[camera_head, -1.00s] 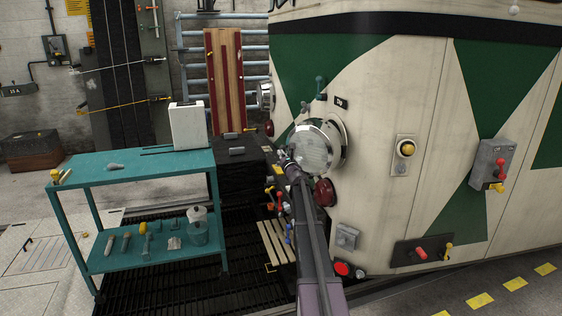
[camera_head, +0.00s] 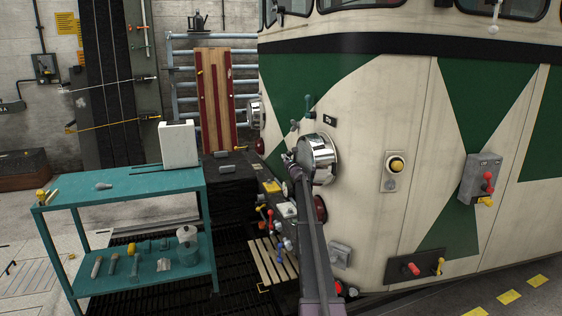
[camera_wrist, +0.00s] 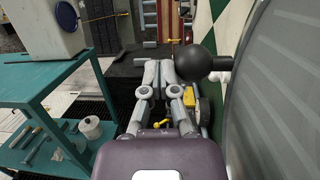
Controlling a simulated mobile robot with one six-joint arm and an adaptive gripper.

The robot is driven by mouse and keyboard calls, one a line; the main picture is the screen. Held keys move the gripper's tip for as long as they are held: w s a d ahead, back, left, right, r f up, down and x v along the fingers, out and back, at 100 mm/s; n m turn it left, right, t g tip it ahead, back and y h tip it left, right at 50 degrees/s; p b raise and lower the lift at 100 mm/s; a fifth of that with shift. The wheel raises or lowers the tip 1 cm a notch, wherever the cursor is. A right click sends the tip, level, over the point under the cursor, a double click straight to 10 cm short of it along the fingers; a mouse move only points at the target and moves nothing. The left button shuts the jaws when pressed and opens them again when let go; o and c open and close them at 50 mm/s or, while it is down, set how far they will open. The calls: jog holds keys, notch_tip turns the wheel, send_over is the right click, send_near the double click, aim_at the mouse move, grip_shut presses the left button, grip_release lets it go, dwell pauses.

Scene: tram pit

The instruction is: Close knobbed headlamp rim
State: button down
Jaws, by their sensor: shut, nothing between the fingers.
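The chrome headlamp rim (camera_head: 320,158) is on the curved tram front, at the middle of the head view. It sits close against its round housing; I cannot tell whether it is flush. In the wrist view the rim's lens face (camera_wrist: 285,95) fills the right side, and its black ball knob (camera_wrist: 195,63) stands out at the upper middle. My gripper (camera_wrist: 160,68) is shut and empty, just left of the knob. In the head view my gripper (camera_head: 289,158) is at the rim's left edge, its fingertips partly hidden. I cannot tell whether it touches.
A teal cart (camera_head: 130,186) with tools and a white box (camera_head: 178,143) stands to the left. A second headlamp (camera_head: 256,114) is further along the tram front. Valve levers (camera_head: 267,215) are low beside my arm. Control boxes (camera_head: 480,180) stick out on the right.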

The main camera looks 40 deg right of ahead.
jog(key=shift+a, duration=0.2)
jog(key=s+a+f+b, duration=0.1)
jog(key=s+a, duration=0.1)
jog(key=a, duration=0.4)
jog(key=s+a+f+b, duration=0.1)
jog(key=s+a, duration=0.1)
jog(key=a, duration=0.4)
jog(key=shift+a+f+b, duration=0.35)
jog(key=shift+a, duration=0.05)
jog(key=shift+s, duration=0.1)
